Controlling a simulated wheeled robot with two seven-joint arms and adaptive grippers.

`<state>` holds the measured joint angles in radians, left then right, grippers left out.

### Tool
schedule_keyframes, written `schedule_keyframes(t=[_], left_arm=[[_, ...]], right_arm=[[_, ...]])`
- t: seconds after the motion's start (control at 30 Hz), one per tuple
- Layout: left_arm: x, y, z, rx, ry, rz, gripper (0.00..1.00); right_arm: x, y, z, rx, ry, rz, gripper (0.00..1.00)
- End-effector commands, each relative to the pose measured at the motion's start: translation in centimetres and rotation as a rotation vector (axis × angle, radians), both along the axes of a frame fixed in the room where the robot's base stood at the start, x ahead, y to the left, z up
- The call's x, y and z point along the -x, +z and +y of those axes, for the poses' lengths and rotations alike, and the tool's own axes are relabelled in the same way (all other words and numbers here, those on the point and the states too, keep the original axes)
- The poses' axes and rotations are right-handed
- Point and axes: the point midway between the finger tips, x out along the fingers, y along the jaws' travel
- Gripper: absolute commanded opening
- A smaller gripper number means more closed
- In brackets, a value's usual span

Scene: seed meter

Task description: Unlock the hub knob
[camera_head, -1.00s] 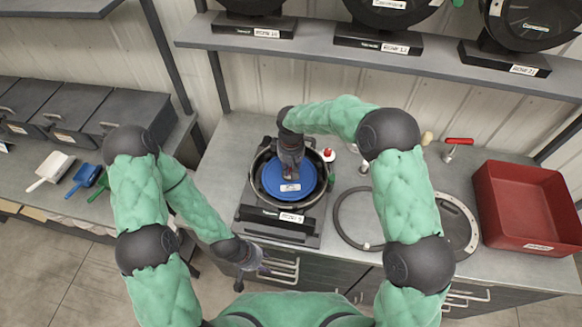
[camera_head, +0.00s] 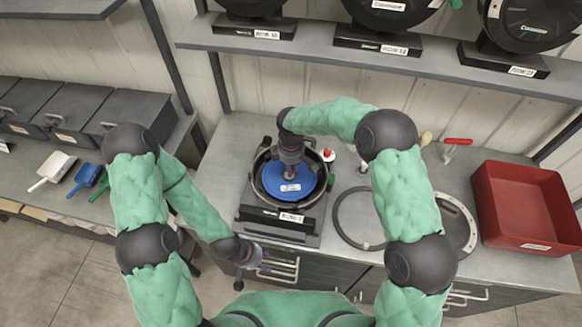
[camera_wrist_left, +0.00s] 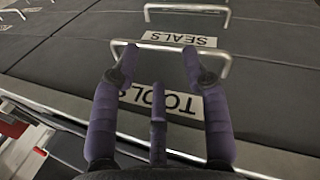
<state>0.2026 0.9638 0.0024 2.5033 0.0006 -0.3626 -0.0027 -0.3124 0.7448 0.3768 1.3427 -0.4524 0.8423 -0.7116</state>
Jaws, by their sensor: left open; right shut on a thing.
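The seed meter (camera_head: 262,212) sits on the bench with a blue disc (camera_head: 285,188) facing up inside its dark round housing. My right gripper (camera_head: 290,172) reaches down over the disc's centre and is shut on the hub knob, which is mostly hidden under the fingers. My left gripper (camera_head: 252,272) is open and empty, low in front of the bench's front edge. In the left wrist view its fingers (camera_wrist_left: 160,95) are spread before a drawer handle (camera_wrist_left: 172,50) and drawer fronts labelled SEALS and TOOLS, with nothing between them.
A black ring (camera_head: 338,218) and a round metal plate (camera_head: 458,225) lie on the bench to the right. A red bin (camera_head: 528,205) stands at the right end. A red-handled tool (camera_head: 456,143) and a red-capped bottle (camera_head: 327,155) stand nearby. Scoops (camera_head: 85,177) lie at left.

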Motion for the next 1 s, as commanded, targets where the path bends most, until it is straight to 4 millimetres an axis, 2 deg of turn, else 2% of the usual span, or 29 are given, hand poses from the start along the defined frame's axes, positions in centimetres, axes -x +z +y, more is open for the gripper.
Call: schedule_keyframes(t=[0.5, 0.53, 0.6, 1.0], left_arm=[[0.00, 0.02, 0.00, 0.000, 0.000, 0.000, 0.46], [0.00, 0.02, 0.00, 0.000, 0.000, 0.000, 0.46], [0.00, 0.02, 0.00, 0.000, 0.000, 0.000, 0.46], [-0.01, 0.02, 0.00, 0.000, 0.000, 0.000, 0.46]], right_arm=[[-0.07, 0.05, -0.01, -0.001, 0.017, -0.002, 0.00], [-0.07, 0.05, -0.01, -0.001, 0.017, -0.002, 0.28], [-0.06, 0.04, 0.00, -0.001, 0.017, -0.002, 0.44], [-0.07, 0.47, 0.00, -0.001, 0.016, -0.002, 0.44]])
